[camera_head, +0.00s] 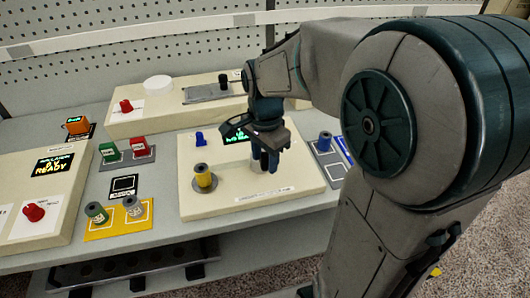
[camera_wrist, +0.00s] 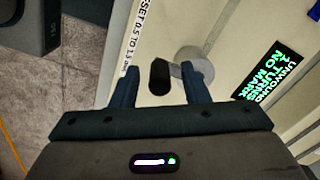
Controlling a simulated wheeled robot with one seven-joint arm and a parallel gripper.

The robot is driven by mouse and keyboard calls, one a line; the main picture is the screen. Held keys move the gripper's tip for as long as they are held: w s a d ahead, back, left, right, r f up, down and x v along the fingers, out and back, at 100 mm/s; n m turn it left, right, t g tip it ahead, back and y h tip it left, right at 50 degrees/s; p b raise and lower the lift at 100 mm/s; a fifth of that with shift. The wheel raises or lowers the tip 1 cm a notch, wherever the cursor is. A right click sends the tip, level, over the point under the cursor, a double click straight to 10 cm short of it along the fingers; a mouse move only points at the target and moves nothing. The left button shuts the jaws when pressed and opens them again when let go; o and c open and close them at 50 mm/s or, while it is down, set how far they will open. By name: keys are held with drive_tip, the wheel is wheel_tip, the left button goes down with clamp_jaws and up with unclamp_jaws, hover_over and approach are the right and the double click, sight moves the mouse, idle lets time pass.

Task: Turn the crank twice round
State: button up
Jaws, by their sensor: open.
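The crank has a dark upright knob (camera_wrist: 159,77) on a short grey arm that runs to a round grey hub (camera_wrist: 193,60) in the wrist view. My gripper (camera_wrist: 158,70) is open, with one finger on either side of the knob and gaps showing between. In the head view my gripper (camera_head: 265,158) is over the right part of a cream winding box (camera_head: 240,200) and hides most of the crank. A yellow spool (camera_head: 204,179) stands on a grey disc at the box's left. The display (camera_wrist: 267,82) seems to read unwound, turns, no mark; its digit is unclear.
Green and grey spools (camera_head: 134,206) stand on a yellow mat at left. A blue spool (camera_head: 324,142) stands right of the box. Another cream box (camera_head: 170,120) with a red knob lies behind. A cream console (camera_head: 40,195) reading READY is at far left.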

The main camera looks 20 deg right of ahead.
wheel_tip(320, 180, up, 14)
drive_tip(key=shift+p, duration=0.3)
drive_tip(key=shift+s+f, duration=0.1)
idle(1.2)
